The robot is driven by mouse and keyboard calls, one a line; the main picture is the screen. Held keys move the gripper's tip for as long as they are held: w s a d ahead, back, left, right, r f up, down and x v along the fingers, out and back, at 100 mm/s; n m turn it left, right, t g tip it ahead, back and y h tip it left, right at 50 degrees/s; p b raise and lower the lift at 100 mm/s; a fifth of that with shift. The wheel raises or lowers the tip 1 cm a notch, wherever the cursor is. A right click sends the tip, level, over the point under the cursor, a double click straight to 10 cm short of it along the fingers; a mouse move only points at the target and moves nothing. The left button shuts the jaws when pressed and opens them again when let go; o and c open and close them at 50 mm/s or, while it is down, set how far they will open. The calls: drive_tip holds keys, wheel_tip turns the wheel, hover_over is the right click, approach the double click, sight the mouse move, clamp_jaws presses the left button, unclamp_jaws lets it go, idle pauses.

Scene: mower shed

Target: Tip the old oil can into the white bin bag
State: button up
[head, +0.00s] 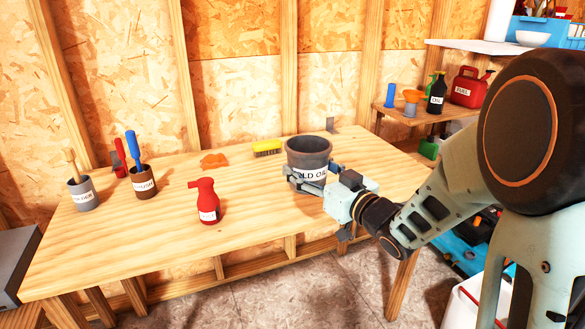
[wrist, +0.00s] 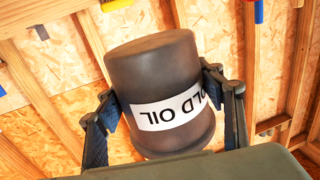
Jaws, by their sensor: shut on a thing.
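The old oil can (head: 308,150) is a dark grey-brown pot with a white OLD OIL label. It stands upright in the head view, at the right end of the workbench. My gripper (head: 318,180) is shut on its sides. In the wrist view the can (wrist: 155,75) appears inverted, with my gripper's fingers (wrist: 165,105) pressed on both sides. I cannot tell whether its base touches the bench. What is inside it is not clear. A white object with red inside (head: 462,303) is cut off at the lower right. I cannot tell whether it is the white bin bag.
The wooden workbench (head: 130,245) holds a red bottle (head: 207,202), a grey pot (head: 84,194), a brown pot (head: 143,182) and a yellow brush (head: 267,147). A side shelf holds a red fuel can (head: 468,88) and a black oil bottle (head: 436,97).

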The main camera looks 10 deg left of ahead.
drive_tip(key=d+f+m+t+h, duration=0.1)
drive_tip(key=d+f+m+h, duration=0.1)
drive_tip(key=d, duration=0.5)
drive_tip(key=w+d+f+m+t+h, duration=0.1)
drive_tip(key=d+f+m+t+h, duration=0.1)
drive_tip(key=d+h, duration=0.4)
drive_tip(key=d+f+m+t+h, duration=0.2)
drive_tip(key=d+f+m+h, duration=0.2)
drive_tip(key=d, duration=0.5)
drive_tip(key=shift+w+d+m+h, duration=0.3)
drive_tip(key=shift+m, duration=0.1)
